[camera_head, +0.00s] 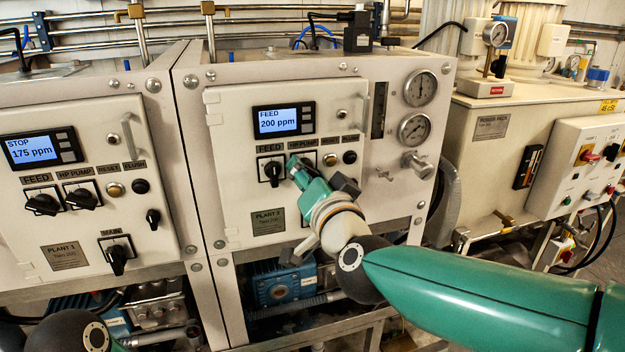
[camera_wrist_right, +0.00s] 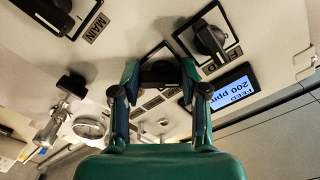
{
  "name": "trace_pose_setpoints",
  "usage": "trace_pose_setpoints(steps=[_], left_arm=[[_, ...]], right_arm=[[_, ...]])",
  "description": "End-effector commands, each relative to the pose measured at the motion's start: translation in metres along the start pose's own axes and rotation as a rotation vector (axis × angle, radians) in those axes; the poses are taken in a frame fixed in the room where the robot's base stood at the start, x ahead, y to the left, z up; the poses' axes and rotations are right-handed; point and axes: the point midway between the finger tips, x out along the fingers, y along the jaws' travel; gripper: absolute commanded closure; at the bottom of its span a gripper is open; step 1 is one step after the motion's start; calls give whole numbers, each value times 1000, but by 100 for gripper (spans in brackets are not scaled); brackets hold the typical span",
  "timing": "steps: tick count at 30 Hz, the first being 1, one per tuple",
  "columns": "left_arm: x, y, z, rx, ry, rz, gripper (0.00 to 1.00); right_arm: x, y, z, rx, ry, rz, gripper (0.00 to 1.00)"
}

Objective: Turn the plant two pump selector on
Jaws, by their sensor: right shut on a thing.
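The plant two panel (camera_head: 235,200) is the middle one, and its screen (camera_head: 284,120) reads FEED 200 ppm. My right gripper (camera_head: 296,166) reaches its selector row from the lower right and covers the HP PUMP selector in the head view. In the right wrist view the black pump selector (camera_wrist_right: 160,73) sits between the two fingers of my right gripper (camera_wrist_right: 160,82), which are shut on it. Its exact angle is hard to tell. The black feed selector (camera_head: 271,170) is just left of the gripper; it also shows in the wrist view (camera_wrist_right: 208,40). My left gripper is out of view.
The plant one panel (camera_head: 75,215) on the left reads STOP 175 ppm and has similar selectors. Gauges (camera_head: 414,129) and a metal valve knob (camera_head: 417,165) stand right of the plant two row. The MAIN selector (camera_wrist_right: 50,10) lies near the wrist view's upper left.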

Motion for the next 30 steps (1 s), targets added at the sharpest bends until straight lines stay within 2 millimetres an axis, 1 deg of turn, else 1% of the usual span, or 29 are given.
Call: trace_pose_setpoints(steps=[1, 3, 15, 24, 30], left_arm=[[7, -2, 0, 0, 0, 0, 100], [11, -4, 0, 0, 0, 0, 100], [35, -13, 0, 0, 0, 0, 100], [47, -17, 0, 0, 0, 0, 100], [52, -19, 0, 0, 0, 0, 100]], right_arm=[[0, 4, 1, 38, 4, 3, 91], [0, 4, 2, 94, 4, 3, 91], [1, 1, 3, 467, 2, 2, 91], [1, -1, 3, 721, 1, 4, 91], [1, -2, 3, 836, 0, 5, 91]])
